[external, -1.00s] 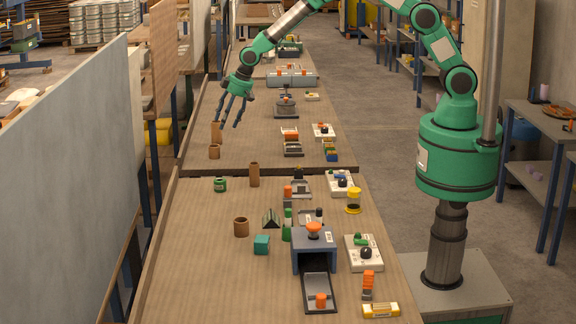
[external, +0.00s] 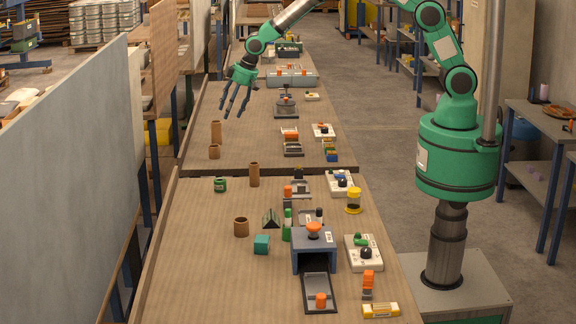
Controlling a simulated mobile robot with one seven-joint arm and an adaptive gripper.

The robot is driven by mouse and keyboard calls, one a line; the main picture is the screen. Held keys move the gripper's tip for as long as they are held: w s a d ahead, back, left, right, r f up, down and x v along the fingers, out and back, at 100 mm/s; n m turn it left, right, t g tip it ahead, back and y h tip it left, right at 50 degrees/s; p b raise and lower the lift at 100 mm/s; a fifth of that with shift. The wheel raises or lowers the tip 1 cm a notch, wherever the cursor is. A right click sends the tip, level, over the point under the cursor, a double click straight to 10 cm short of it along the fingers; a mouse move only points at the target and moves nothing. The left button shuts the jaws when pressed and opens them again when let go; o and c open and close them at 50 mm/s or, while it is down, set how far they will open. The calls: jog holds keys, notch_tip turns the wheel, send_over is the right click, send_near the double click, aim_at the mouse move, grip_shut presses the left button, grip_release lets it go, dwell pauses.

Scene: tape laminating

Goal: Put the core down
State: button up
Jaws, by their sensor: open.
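Several brown, tube-like cores stand on the tables. On the far table, a tall core (external: 216,131) stands upright behind a short one (external: 214,151). On the near table, another tall core (external: 254,175) stands near the back edge, and a short, wide, hollow one (external: 241,227) stands left of the middle. My gripper (external: 233,112) is open and empty, its fingers pointing down above the far table. It is up and to the right of the far tall core and apart from it.
A blue-grey machine (external: 313,246) with an orange knob and a sloping chute stands on the near table. A white control box (external: 364,252), a teal cube (external: 262,244) and a green jar (external: 220,184) are around it. The near table's left front is clear.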

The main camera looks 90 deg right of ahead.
jog(key=s+a+r+n, duration=0.1)
jog(key=s+a+r, duration=0.3)
jog(key=s+r, duration=0.85)
jog(key=s+a+r, duration=0.4)
jog(key=s+r, duration=0.8)
jog(key=r, duration=0.2)
jog(key=s+a+r, duration=0.1)
jog(key=s+a, duration=0.1)
jog(key=s, duration=1.4)
jog(key=s+a+r+n+t, duration=0.1)
jog(key=s+a+r, duration=0.1)
jog(key=s, duration=1.4)
jog(key=shift+a+y, duration=0.4)
jog(key=shift+a, duration=0.2)
jog(key=shift+f, duration=0.15)
notch_tip(320, 180, down, 4)
jog(key=b, duration=0.4)
